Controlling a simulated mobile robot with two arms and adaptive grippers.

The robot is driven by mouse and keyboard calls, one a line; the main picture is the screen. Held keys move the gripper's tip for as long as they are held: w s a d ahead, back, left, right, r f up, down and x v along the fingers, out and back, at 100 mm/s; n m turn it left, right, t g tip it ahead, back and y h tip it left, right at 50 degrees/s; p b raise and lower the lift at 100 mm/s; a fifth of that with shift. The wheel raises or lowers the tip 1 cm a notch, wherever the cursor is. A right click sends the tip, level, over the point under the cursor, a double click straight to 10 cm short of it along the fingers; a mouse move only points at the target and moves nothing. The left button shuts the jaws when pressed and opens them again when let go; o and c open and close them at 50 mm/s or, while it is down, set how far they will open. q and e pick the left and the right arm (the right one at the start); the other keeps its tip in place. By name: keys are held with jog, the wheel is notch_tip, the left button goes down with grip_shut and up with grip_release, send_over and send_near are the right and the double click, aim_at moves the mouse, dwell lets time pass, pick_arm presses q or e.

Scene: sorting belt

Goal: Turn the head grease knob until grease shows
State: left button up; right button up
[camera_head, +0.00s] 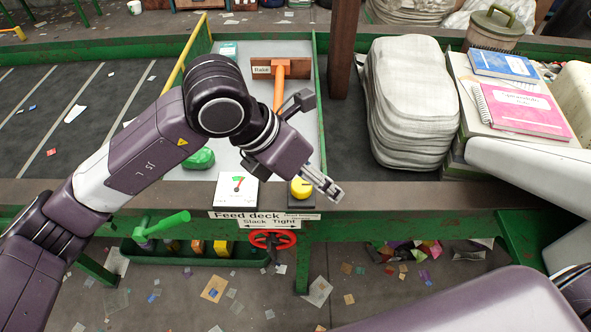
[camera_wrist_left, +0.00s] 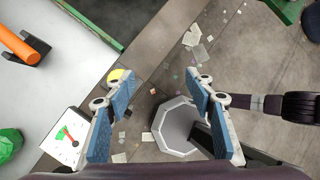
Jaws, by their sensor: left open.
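A round yellow knob (camera_head: 301,187) sits on a dark block at the front rim of the belt frame, just right of a white dial plate (camera_head: 237,190). The small sign below the knob is too small to read. My right gripper is out of view.
A red handwheel (camera_head: 272,240) is below the "Feed deck", "Slack", "Tight" sign (camera_head: 250,219). A green lever (camera_head: 165,226) stands at lower left. An orange-handled rake (camera_head: 278,92) and a green lump (camera_head: 200,159) lie on the pale deck. Stacked sacks (camera_head: 408,100) stand right.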

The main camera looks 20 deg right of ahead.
pick_arm(q)
jog(key=t+y, duration=0.1)
jog(key=y, duration=0.1)
send_near(301, 185)
jog(key=f, duration=0.1)
jog(key=shift+d+f+t+p, duration=0.3)
jog(key=shift+d+f+p, duration=0.05)
jog(key=shift+d+f, duration=0.2)
jog(key=p+x, duration=0.1)
jog(key=x, duration=0.5)
jog(key=shift+f+p, duration=0.25)
jog(key=shift+p, duration=0.15)
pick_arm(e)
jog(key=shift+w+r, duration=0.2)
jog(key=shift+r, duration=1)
